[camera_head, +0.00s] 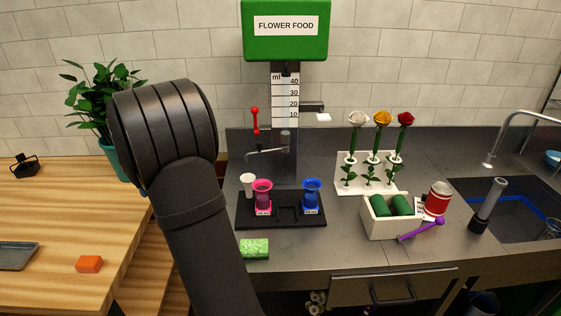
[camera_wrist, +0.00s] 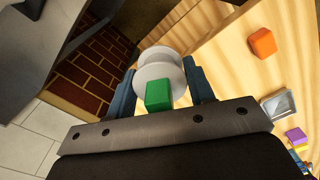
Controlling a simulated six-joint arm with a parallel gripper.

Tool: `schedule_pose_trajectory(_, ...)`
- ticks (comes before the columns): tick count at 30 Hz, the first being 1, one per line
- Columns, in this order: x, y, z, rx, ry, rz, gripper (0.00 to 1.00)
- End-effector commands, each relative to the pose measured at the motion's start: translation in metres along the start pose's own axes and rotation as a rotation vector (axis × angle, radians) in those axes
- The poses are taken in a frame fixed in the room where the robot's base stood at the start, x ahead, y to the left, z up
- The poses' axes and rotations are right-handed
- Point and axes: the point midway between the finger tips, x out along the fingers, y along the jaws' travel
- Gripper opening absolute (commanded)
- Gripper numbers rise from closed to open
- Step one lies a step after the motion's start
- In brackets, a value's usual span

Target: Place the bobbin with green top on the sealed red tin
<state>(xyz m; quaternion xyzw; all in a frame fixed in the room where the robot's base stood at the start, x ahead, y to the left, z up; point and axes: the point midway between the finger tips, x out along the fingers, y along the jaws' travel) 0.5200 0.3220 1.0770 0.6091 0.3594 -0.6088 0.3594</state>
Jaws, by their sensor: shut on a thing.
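The bobbin (camera_wrist: 160,68) is white with two round flanges and a green block-shaped top, seen in the wrist view. My gripper (camera_wrist: 160,78) is shut on it, with one blue-grey finger at each side. In the head view my dark arm hides the gripper and the bobbin. The red tin (camera_head: 437,200) stands at the right of the grey counter, behind the white box and near the sink. It is upright with a pale top. My gripper is well away from it, on the wooden table side.
An orange block (camera_head: 89,264) and a grey tray (camera_head: 17,256) lie on the wooden table. On the counter are a black rack (camera_head: 242,222) with pink and blue vessels, a flower stand (camera_head: 366,188), a white box (camera_head: 385,228) with green rolls, and a purple tool (camera_head: 420,230).

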Motion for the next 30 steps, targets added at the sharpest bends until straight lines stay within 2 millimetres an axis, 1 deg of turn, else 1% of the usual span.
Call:
schedule_pose_trajectory(1,-0.004,0.022,0.017,0.077,0.001,0.001,0.26)
schedule_pose_trajectory(3,-0.009,0.047,0.04,0.183,0.0,0.0,0.26)
schedule_pose_trajectory(5,-0.014,0.067,0.06,0.273,0.001,0.001,0.26)
schedule_pose_trajectory(6,-0.016,0.081,0.074,0.332,0.0,0.0,0.26)
schedule_pose_trajectory(11,-0.026,0.129,0.131,0.56,0.001,0.001,0.26)
schedule_pose_trajectory(12,-0.028,0.14,0.146,0.613,0.001,0.001,0.26)
schedule_pose_trajectory(17,-0.038,0.182,0.205,0.803,0.001,0.001,0.26)
schedule_pose_trajectory(18,-0.04,0.193,0.22,0.843,0.001,0.001,0.26)
schedule_pose_trajectory(20,-0.043,0.208,0.242,0.897,0.001,0.001,0.26)
schedule_pose_trajectory(21,-0.045,0.219,0.257,0.929,0.001,0.001,0.26)
schedule_pose_trajectory(23,-0.047,0.235,0.28,0.969,0.0,0.0,0.26)
schedule_pose_trajectory(24,-0.049,0.246,0.296,0.991,0.0,0.001,0.26)
schedule_pose_trajectory(30,-0.056,0.294,0.37,1.055,0.001,0.001,0.26)
